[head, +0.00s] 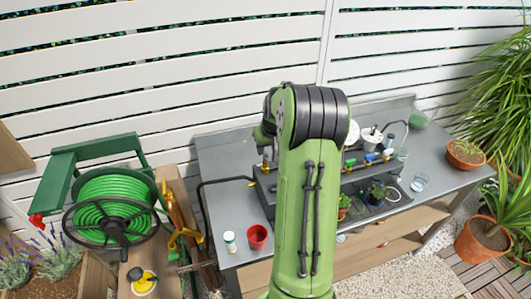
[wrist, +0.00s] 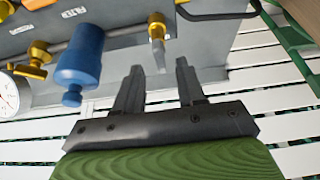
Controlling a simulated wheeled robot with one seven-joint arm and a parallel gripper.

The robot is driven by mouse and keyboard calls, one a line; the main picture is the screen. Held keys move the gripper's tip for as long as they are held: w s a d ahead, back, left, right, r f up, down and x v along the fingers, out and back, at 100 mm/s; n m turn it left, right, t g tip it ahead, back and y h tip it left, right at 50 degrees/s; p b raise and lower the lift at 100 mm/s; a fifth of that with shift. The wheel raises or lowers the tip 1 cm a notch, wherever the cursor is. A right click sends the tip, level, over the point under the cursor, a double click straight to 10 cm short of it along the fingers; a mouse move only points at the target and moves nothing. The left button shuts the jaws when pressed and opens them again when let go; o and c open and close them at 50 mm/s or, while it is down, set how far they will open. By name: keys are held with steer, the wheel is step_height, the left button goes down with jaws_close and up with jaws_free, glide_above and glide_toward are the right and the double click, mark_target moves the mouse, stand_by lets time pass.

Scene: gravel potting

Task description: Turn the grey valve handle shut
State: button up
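In the wrist view, a short grey valve handle (wrist: 158,52) hangs from a brass valve body (wrist: 156,24) on the grey panel. My gripper (wrist: 159,66) is open, with its two dark fingers apart and pointing at the panel. The handle's end lies between the fingertips in the picture, with gaps on both sides. I see no contact, and cannot tell how deep the handle sits between the fingers. In the head view my green arm hides the gripper and the grey handle.
Left of the handle are a blue cylinder (wrist: 80,58), another brass fitting (wrist: 36,58) and a white gauge (wrist: 10,95). A black pipe (wrist: 215,14) runs right. On the bench (head: 222,180) stand a red cup (head: 257,236) and a white jar (head: 230,241). A green hose reel (head: 110,205) stands left.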

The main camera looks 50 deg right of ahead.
mark_target(266, 153)
steer(key=x, duration=0.3)
steer(key=shift+w+f, duration=0.1)
steer(key=shift+f, duration=0.1)
jaws_close()
